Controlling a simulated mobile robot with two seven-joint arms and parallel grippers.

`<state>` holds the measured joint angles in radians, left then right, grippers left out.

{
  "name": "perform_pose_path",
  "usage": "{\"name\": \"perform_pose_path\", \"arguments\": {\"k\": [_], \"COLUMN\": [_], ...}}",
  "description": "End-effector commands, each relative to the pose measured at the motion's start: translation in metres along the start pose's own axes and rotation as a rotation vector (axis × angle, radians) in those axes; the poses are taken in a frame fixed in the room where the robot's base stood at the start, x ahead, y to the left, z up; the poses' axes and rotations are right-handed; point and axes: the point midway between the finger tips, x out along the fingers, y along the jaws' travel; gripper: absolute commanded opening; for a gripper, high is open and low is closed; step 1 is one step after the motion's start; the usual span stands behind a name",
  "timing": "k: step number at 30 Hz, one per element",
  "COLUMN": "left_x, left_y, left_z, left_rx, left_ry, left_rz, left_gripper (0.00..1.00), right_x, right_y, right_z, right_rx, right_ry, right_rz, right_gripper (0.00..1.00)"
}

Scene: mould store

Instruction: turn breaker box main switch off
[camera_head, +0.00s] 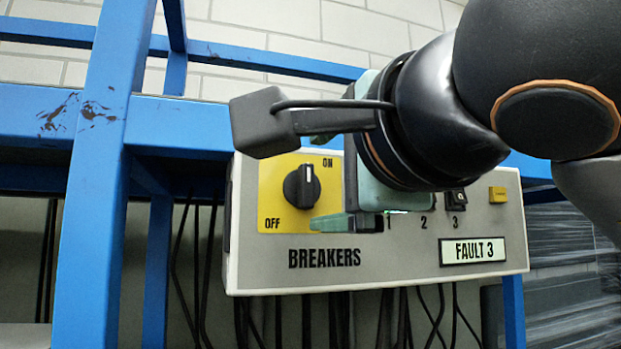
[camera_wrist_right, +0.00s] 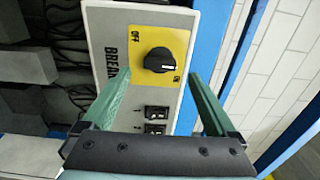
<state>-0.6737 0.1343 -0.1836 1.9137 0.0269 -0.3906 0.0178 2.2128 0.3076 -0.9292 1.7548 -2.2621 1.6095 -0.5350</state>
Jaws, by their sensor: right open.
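The breaker box (camera_head: 400,263) is a pale panel labelled BREAKERS, mounted on a blue frame. Its main switch (camera_head: 301,187) is a black rotary knob on a yellow plate, with ON at the upper right and OFF at the lower left. The knob's white mark points up towards ON. My right gripper (camera_wrist_right: 158,80) is open and empty in front of the panel, and in the wrist view the knob (camera_wrist_right: 159,59) appears between its green fingers, with no contact visible. My left gripper is not in view.
Small numbered breakers, such as breaker 3 (camera_head: 456,198), sit right of the knob. A blue post (camera_head: 100,150) stands left of the box. Dark cables hang below it.

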Motion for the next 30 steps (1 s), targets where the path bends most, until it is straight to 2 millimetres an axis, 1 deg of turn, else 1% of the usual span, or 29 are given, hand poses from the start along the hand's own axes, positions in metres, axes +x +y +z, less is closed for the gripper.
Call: {"name": "perform_pose_path", "arguments": {"k": [1, 3, 6, 9, 13, 20, 30], "left_x": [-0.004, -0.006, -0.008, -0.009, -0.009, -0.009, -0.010], "left_y": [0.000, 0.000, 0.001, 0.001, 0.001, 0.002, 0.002], "left_z": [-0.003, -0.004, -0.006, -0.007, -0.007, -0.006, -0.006], "left_rx": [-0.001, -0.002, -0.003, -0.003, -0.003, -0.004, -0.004], "left_ry": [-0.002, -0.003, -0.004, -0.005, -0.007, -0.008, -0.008], "left_rz": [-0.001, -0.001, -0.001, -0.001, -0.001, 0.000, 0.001], "left_gripper": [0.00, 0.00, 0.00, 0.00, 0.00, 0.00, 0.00], "right_x": [0.011, 0.022, 0.034, 0.042, 0.046, 0.046, 0.045], "right_y": [-0.002, -0.001, -0.001, -0.001, 0.000, 0.000, 0.000], "right_z": [0.001, 0.001, 0.000, 0.001, 0.001, 0.001, 0.001], "right_rx": [0.000, 0.000, 0.000, 0.000, 0.000, 0.000, 0.000], "right_ry": [-0.001, -0.001, -0.001, -0.001, -0.002, -0.002, -0.002], "right_rz": [0.004, 0.004, 0.003, 0.002, 0.000, 0.000, 0.000], "right_gripper": [0.93, 0.93, 0.93, 0.93, 0.93, 0.91, 0.53]}}
